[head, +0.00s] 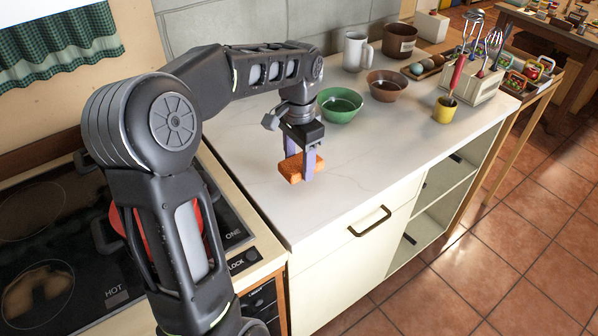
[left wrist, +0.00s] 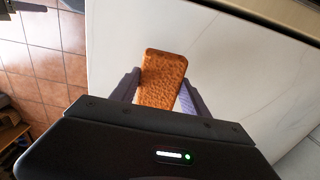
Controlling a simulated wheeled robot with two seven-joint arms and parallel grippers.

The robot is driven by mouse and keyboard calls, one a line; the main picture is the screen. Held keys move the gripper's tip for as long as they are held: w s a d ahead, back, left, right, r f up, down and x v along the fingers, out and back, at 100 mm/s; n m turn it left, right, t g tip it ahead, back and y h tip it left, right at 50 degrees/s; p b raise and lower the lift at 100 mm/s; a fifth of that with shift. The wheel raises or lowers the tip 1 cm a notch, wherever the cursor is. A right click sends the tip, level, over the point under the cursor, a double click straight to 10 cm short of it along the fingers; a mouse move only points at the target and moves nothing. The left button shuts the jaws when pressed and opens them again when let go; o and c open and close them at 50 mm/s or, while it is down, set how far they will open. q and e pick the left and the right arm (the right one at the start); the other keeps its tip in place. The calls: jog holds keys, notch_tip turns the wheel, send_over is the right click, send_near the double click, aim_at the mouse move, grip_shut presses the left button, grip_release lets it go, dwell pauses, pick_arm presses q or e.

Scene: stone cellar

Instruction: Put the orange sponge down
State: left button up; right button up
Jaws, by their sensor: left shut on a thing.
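The orange sponge (head: 291,169) is a small orange block with a rough surface, at the left part of the white counter (head: 345,180). My left gripper (head: 301,165) is shut on the sponge, with one purple finger on each side, pointing down. In the left wrist view the sponge (left wrist: 163,78) sits between the two fingers (left wrist: 160,95) over the white countertop (left wrist: 225,60). The sponge is at or very near the counter surface; I cannot tell whether it touches. My right gripper is in neither view.
A green bowl (head: 340,104) stands just behind the gripper. A brown bowl (head: 388,85), white mug (head: 355,52), brown pot (head: 399,41) and yellow cup (head: 445,109) are farther back and right. The stove (head: 50,235) is at left. The counter's front middle is clear.

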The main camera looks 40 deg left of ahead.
pick_arm(q)
notch_tip(320, 180, down, 3)
jog(key=shift+r, duration=0.1)
jog(key=shift+f, duration=0.45)
jog(key=shift+f, duration=0.1)
jog(key=o, duration=1.3)
